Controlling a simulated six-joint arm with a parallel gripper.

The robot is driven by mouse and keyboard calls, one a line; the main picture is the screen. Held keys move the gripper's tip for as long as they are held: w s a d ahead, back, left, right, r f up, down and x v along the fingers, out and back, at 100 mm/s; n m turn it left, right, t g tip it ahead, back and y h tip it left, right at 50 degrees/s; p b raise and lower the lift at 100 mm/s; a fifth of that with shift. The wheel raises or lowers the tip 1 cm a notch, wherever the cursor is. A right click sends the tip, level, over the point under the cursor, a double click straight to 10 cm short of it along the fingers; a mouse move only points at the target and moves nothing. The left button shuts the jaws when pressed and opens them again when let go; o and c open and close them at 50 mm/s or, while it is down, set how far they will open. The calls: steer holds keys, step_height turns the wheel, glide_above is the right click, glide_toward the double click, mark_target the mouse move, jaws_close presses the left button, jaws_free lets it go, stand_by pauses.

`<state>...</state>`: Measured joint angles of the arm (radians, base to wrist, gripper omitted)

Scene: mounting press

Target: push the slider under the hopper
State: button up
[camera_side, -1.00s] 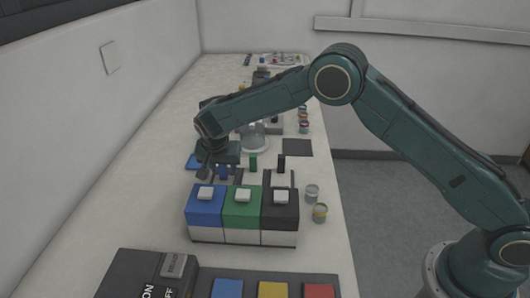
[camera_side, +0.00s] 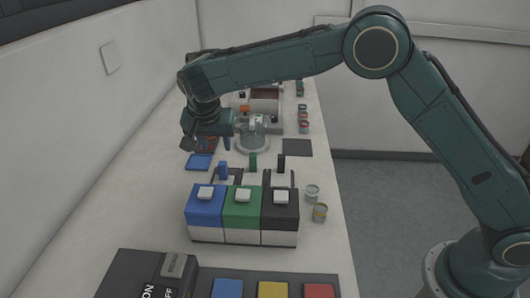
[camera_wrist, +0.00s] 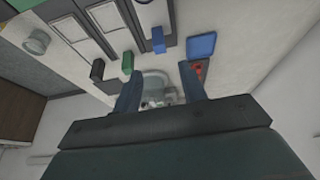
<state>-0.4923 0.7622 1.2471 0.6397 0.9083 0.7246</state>
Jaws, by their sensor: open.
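Three box-shaped hoppers stand side by side: a blue one (camera_side: 206,207), a green one (camera_side: 243,209) and a black one (camera_side: 280,212), each with a white square on top. Behind them stand the upright slider handles: blue (camera_side: 223,171), green (camera_side: 253,162) and black (camera_side: 281,163). In the wrist view the blue handle (camera_wrist: 158,40), green handle (camera_wrist: 127,62) and black handle (camera_wrist: 97,69) show ahead of my fingers. My gripper (camera_side: 207,145) is open and empty, raised above the bench behind the blue handle, apart from all handles.
A glass dome (camera_side: 252,136) stands behind the handles. A blue tray (camera_side: 199,161) lies left of the blue handle. A control panel (camera_side: 150,275) and coloured squares fill the front.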

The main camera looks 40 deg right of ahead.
mark_target(222, 163)
steer(key=shift+s+a+r, duration=0.2)
steer(key=shift+r, duration=0.4)
steer(key=shift+w, duration=0.1)
steer(key=w+d+g+y, duration=0.3)
steer(key=shift+d+r, duration=0.15)
steer(key=shift+r, duration=0.2)
stand_by(0.3)
steer(key=shift+f, duration=0.15)
step_height(222, 163, down, 14)
steer(key=shift+r, duration=0.25)
stand_by(0.5)
jaws_close()
